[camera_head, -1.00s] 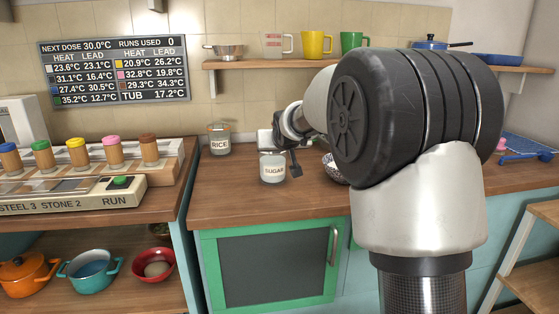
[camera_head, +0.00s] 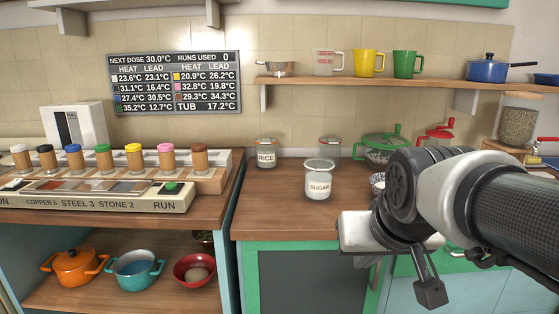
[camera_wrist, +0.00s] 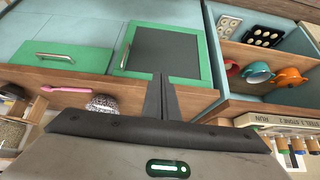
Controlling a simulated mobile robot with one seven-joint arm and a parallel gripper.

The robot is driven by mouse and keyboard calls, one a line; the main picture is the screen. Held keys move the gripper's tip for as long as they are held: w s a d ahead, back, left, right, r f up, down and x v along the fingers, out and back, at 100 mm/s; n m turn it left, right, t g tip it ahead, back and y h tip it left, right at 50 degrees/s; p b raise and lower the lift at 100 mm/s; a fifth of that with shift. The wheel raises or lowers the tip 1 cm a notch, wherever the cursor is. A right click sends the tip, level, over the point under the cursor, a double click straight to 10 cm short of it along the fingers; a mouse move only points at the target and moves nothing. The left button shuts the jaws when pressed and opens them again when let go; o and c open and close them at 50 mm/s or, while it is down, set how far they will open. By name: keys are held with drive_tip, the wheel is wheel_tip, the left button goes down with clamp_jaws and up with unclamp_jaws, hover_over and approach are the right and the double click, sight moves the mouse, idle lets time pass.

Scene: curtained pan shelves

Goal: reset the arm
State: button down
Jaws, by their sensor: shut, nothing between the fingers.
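My gripper (camera_wrist: 161,78) shows in the wrist view with its two dark fingers together and nothing between them. The fingers reach over the wooden counter edge (camera_wrist: 212,97), in front of the green-framed cabinet door (camera_wrist: 163,50) in that view. In the head view my arm comes in from the right, folded low over the front of the counter (camera_head: 285,215). The white hand is at the arm's left end, to the right of and nearer than the sugar jar (camera_head: 319,183). The fingertips are not clear there.
A rice jar (camera_head: 266,154) stands behind the sugar jar. The run console (camera_head: 100,197) is at left, above shelved pans.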

drive_tip(key=s+f+g, duration=0.1)
drive_tip(key=s+f, duration=0.2)
drive_tip(key=s, duration=0.6)
wheel_tip(320, 180, up, 23)
drive_tip(key=p, duration=2.3)
drive_tip(key=shift+s+a, duration=0.2)
drive_tip(key=shift+s, duration=0.05)
drive_tip(key=shift+f, duration=0.1)
